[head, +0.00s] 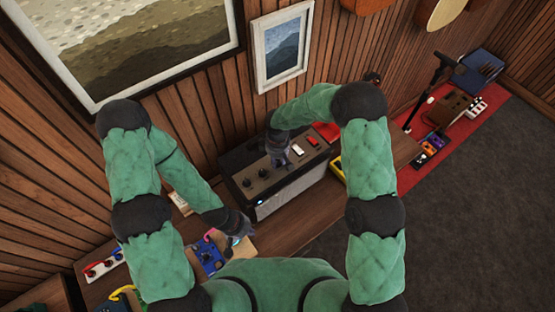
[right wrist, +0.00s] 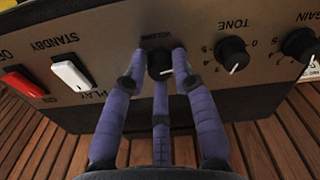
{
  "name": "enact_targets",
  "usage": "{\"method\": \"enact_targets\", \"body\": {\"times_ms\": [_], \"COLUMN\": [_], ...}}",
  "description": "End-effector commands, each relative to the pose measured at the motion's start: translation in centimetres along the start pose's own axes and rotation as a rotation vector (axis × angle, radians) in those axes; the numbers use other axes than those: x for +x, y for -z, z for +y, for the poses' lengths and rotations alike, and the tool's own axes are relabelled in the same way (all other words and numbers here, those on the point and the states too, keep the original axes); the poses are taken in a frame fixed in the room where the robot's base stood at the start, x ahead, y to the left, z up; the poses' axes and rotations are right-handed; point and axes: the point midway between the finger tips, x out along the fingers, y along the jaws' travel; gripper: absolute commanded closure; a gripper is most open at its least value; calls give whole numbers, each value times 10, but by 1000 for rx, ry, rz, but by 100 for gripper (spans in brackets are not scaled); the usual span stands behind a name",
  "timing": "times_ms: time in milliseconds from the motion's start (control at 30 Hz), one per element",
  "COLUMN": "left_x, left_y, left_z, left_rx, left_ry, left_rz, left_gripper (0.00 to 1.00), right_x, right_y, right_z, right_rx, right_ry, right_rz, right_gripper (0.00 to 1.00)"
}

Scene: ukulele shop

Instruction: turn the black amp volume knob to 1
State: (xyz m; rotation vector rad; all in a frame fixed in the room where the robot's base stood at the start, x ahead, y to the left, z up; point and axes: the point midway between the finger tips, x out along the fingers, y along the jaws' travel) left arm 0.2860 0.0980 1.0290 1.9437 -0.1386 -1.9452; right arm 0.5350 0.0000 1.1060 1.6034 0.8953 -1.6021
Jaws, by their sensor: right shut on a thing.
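The black amp (head: 285,197) stands on the wooden bench against the wall, its control panel facing up. The black volume knob (right wrist: 158,62) is between the purple fingers of my right gripper (right wrist: 159,66), which is shut on it. A white pointer mark shows low on the knob, but its numbers are hidden by the fingers. In the head view my right gripper (head: 278,157) is over the amp's top panel. My left gripper (head: 238,228) is low, left of the amp, close to a blue pedal (head: 208,254); its fingers are too small to read.
On the panel, the tone knob (right wrist: 231,55) and gain knob (right wrist: 298,43) are right of the volume knob. The white standby switch (right wrist: 72,72) and a red switch (right wrist: 24,82) are left. Pedals (head: 429,150) lie on a red mat farther right.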

Motion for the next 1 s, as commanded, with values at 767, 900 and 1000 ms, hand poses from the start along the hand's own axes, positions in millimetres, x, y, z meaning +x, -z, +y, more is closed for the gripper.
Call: {"method": "enact_targets", "body": {"times_ms": [767, 900, 1000], "left_x": [73, 83, 89], "left_y": [3, 3, 3], "left_z": [-26, -30, -32], "left_rx": [0, 0, 0], "left_ry": [0, 0, 0], "left_rz": [0, 0, 0], "left_gripper": [100, 100, 100], "right_x": [6, 5, 5], "right_y": [0, 0, 0], "right_z": [-1, -1, -1], "right_rx": [447, 542, 594], "right_ry": [0, 1, 1], "right_rz": [1, 0, -2], "right_gripper": [100, 100, 100]}}
